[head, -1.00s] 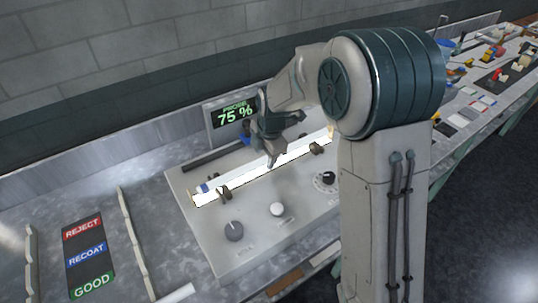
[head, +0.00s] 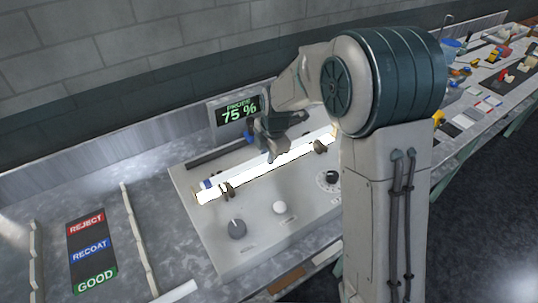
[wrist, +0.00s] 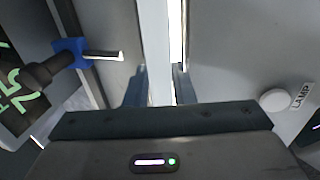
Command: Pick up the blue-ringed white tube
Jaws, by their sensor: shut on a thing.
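The white tube (head: 240,171) lies lengthwise above the light-grey test bench unit, just behind a brightly lit strip. Its blue ring (head: 207,183) shows near its left end. In the wrist view the tube (wrist: 155,45) runs between the two fingers. My gripper (head: 271,156) is shut on the tube around its middle, pointing down; it also shows in the wrist view (wrist: 160,88). I cannot tell whether the tube is clear of its supports. The right end is partly hidden by my arm.
Dark holders (head: 227,189) stand along the lit strip. The display reading 75 % (head: 240,110) stands behind, with a blue-tipped probe (wrist: 68,52) near the gripper. Knobs (head: 237,229) are in front. A REJECT/RECOAT/GOOD board (head: 90,250) lies left between pale rails.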

